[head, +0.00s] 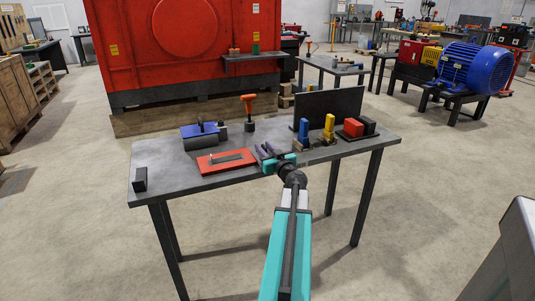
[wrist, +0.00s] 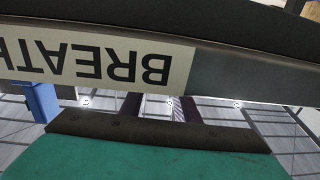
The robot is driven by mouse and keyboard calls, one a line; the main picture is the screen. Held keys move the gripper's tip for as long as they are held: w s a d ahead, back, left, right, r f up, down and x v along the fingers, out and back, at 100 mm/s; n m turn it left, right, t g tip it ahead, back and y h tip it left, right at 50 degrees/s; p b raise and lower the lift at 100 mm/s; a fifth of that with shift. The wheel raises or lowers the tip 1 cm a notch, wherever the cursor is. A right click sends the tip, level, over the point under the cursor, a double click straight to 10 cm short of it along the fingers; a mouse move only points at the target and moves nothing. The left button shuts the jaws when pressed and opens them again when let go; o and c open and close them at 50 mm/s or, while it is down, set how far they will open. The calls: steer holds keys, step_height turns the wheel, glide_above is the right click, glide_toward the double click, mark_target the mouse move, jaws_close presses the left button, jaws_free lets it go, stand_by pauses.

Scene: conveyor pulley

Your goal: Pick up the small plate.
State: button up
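A flat grey strip (head: 232,158), which looks like the small plate, lies on a red board (head: 212,168) on the dark table. Its exact outline is too small to tell. My gripper (head: 265,151) is just right of the red board, low over the table, and apart from the strip. Its two dark purple fingers also show in the wrist view (wrist: 160,107), spread with an empty gap between them. The strip cannot be made out in the wrist view.
On the table (head: 163,178) stand a blue-topped block (head: 200,130), an orange-handled tool (head: 248,106), blue (head: 303,130) and yellow (head: 329,127) upright pieces, a red block (head: 353,127) and a black block (head: 140,179). A dark upright panel (head: 335,103) stands behind.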

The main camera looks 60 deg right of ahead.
steer(key=shift+p+x, duration=0.5)
steer(key=shift+x, duration=2.1)
steer(key=shift+s+d, duration=0.1)
jaws_close()
